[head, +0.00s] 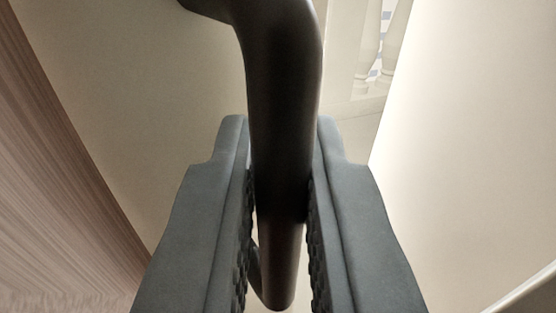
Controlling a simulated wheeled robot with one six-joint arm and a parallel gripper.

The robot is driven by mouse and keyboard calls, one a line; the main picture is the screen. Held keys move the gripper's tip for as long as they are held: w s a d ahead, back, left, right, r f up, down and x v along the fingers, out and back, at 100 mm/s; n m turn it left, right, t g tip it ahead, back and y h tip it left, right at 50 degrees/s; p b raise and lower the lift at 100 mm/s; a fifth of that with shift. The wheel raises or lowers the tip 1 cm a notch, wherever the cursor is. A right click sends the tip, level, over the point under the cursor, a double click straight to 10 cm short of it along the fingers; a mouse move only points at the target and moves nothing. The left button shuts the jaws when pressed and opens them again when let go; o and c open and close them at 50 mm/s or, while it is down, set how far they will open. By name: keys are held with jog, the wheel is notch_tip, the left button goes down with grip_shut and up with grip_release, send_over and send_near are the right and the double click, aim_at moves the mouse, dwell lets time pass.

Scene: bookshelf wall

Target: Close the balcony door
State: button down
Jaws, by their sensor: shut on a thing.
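A dark, curved door handle (284,75) comes in from the top of the head view and runs down the middle. My gripper (280,190) is shut on this handle, with one grey finger on its left side and one on its right. The lower end of the handle shows between the fingers. A plain beige panel (150,100), which looks like part of the balcony door, lies behind the handle on the left. The rest of the door is out of view, so I cannot tell how far it stands open.
A wood-grain surface (60,190) runs along the left edge. A pale, smooth surface (460,130) fills the right side. Between panel and pale surface, a bright gap shows white balusters (393,40) at the top.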

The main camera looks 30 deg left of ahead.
jog(key=s+d+m+t+h, duration=0.2)
jog(key=s+d+h, duration=0.2)
jog(key=s+d, duration=0.7)
jog(key=d, duration=0.3)
jog(key=shift+d+m, duration=0.3)
jog(key=shift+d, duration=0.1)
jog(key=c, duration=1.8)
grip_release()
jog(key=shift+c, duration=0.2)
jog(key=shift+s+d, duration=0.1)
jog(key=shift+d, duration=0.2)
jog(key=shift+s, duration=0.15)
jog(key=v, duration=1.7)
